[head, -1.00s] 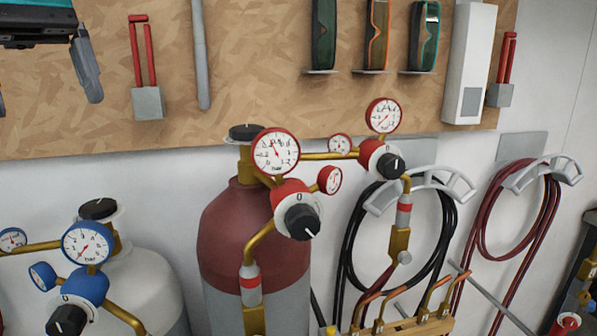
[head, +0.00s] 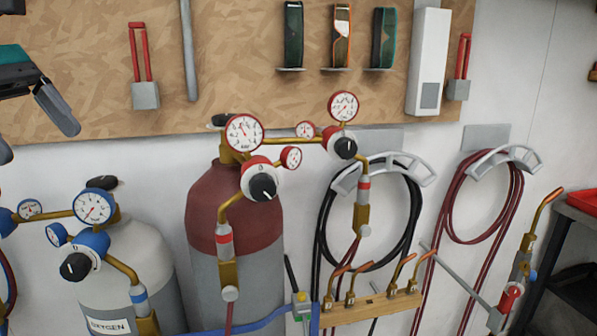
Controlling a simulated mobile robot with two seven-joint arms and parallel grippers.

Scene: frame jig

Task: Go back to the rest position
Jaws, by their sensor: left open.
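My left gripper (head: 36,140) is at the upper left edge of the head view, partly cut off. Its dark fingers are apart with nothing between them. It is in front of the wooden tool board, left of a red-shackled padlock (head: 145,95), and touches nothing that I can see. My right gripper is not in view.
A white oxygen cylinder (head: 130,270) and a maroon-topped cylinder (head: 235,205) with gauges stand below the board (head: 240,60). Black (head: 412,215) and red hoses (head: 450,205) hang right of them. A torch (head: 522,265) and a dark cart (head: 575,240) are at the right.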

